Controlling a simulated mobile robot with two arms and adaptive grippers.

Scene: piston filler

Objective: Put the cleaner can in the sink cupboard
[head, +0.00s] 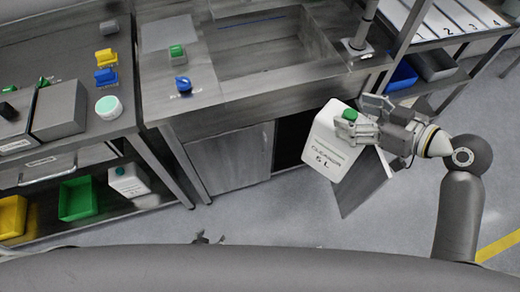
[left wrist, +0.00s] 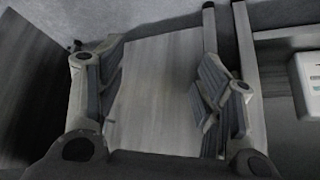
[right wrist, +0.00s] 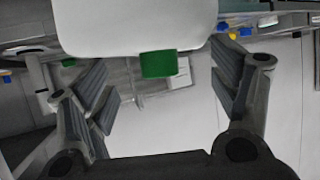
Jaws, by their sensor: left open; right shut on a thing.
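The cleaner can (head: 332,148), white with a green cap and "CLEANER 5 L" on its face, is tilted in the air in front of the sink cupboard. My right gripper (head: 362,120) is shut on it near the cap. In the right wrist view the can (right wrist: 135,25) and its green cap (right wrist: 158,64) show beyond the fingers. The sink cupboard has a shut left door (head: 228,160), a dark opening (head: 289,143) and an open right door (head: 362,188), partly behind the can. My left gripper (head: 207,239) is open and empty, low before the cupboard; its wrist view (left wrist: 160,95) shows a grey panel beyond.
The sink basin (head: 265,52) is above the cupboard. Another white can (head: 128,181) stands on the left bench's lower shelf near a green bin (head: 78,199) and a yellow bin (head: 12,217). The floor (head: 255,215) before the cupboard is clear.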

